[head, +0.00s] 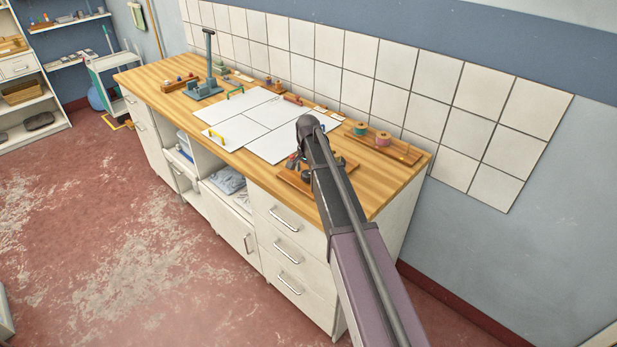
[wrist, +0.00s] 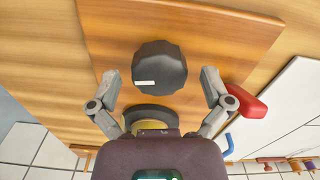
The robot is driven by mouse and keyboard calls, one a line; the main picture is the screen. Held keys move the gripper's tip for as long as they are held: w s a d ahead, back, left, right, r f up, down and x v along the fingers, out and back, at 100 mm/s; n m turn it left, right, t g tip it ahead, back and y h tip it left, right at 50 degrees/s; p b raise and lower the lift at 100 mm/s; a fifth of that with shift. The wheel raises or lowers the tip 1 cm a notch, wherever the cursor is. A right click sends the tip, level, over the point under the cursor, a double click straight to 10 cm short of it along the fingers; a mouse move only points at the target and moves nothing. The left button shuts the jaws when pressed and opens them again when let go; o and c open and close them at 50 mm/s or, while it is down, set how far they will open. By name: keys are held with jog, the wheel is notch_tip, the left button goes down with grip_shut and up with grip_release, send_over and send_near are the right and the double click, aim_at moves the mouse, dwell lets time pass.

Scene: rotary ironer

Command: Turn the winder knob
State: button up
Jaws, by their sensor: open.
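The winder knob (wrist: 160,68) is dark, round and faceted, with a short white mark on its face. It stands on a wooden board (wrist: 235,30) in the wrist view. My gripper (wrist: 160,77) is open, with one grey finger on each side of the knob and a visible gap to it. A dark ring with a yellow part (wrist: 152,117) sits just below the knob, partly hidden by my gripper body. In the head view my arm hides most of the knob and gripper; the board (head: 295,182) shows at the bench's front right.
A red part (wrist: 246,102) lies close to the right finger, with a blue handle (wrist: 228,146) below. White panels (head: 240,115) cover the bench middle. Spools (head: 383,139) stand at the right, and a blue-grey stand (head: 208,75) at the far left. Tiled wall (head: 400,85) backs the bench.

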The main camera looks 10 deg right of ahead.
jog(key=shift+f, duration=0.1)
jog(key=c, duration=1.1)
jog(key=shift+d, duration=0.15)
jog(key=shift+c, duration=0.2)
